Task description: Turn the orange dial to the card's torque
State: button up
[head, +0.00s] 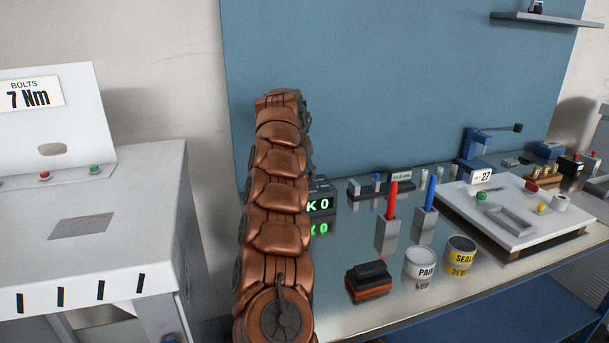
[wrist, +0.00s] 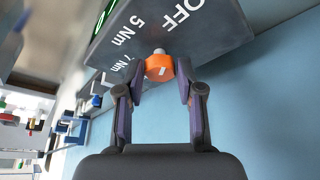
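The card (head: 31,94) on the white cabinet at the left of the head view reads "BOLTS 7 Nm". The orange dial (wrist: 158,68) sits on a grey box (wrist: 165,30) in the wrist view, with a small white mark on its face. White labels OFF, 5 Nm and 7 Nm show on the box; I cannot tell which one the mark points to. My gripper (wrist: 161,70) has its two fingers on either side of the dial, with narrow gaps visible, so it looks open around it. In the head view my arm hides the gripper and dial.
On the workbench in the head view, a green "K 0" display (head: 320,204) shows beside my arm. Red (head: 391,200) and blue (head: 430,193) tools stand in holders, near the PAINT can (head: 420,264) and SEAL can (head: 459,262). A blue panel (head: 400,80) rises behind.

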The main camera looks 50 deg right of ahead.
grip_shut()
